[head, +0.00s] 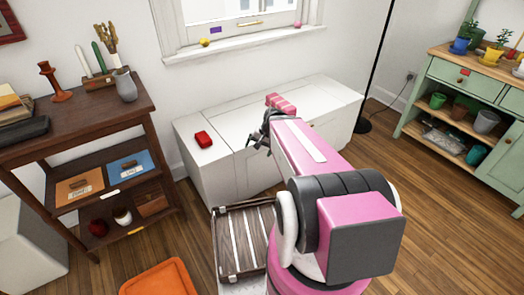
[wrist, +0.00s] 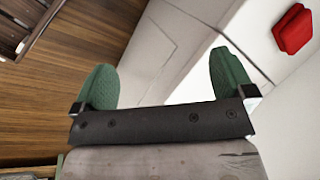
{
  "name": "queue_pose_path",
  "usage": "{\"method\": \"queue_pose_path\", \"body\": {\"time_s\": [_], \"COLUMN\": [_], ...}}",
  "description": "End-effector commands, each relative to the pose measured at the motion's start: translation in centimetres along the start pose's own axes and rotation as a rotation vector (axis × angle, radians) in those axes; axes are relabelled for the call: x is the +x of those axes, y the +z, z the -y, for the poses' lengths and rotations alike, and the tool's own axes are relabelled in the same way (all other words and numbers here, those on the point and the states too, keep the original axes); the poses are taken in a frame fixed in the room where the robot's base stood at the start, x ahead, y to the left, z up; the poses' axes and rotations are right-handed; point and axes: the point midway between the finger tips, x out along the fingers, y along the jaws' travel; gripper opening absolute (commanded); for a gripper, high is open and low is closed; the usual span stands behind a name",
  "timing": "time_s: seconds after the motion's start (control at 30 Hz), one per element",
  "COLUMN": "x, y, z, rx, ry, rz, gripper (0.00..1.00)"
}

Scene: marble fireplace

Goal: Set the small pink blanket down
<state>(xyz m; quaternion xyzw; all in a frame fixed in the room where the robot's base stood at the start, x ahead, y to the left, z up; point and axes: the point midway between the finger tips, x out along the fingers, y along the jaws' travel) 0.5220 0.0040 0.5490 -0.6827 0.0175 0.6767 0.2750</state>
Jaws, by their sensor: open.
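A small pink folded bundle with paler stripes, which looks like the blanket (head: 281,103), shows in the head view on the white chest (head: 325,97), just beyond my arm. Its near side is partly hidden by my arm. My gripper (head: 256,138) is over the front part of the chest, nearer than the bundle. In the wrist view my gripper (wrist: 165,72) has its two green fingers spread wide with nothing between them. The pink bundle is not in the wrist view.
A red folded cloth (head: 203,139) lies on the chest's left part; it also shows in the wrist view (wrist: 293,29). A dark shelf (head: 125,100) is left, a green one (head: 470,75) right.

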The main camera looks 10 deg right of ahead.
Motion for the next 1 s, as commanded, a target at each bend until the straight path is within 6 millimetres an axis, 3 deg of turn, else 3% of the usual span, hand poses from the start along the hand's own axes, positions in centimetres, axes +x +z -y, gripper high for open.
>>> {"method": "queue_pose_path", "body": {"time_s": [0.03, 0.1, 0.3, 1.0], "x": [-0.7, -1.3, -2.6, -2.7], "y": [1.7, 2.8, 4.1, 4.1], "z": [-0.1, -0.4, -1.1, -1.2], "rx": [-0.099, -0.215, -0.400, -0.422], "ry": [0.079, 0.179, 0.346, 0.369], "rz": [-0.001, -0.002, 0.001, 0.003], "gripper": [1.00, 1.00, 1.00, 1.00]}}
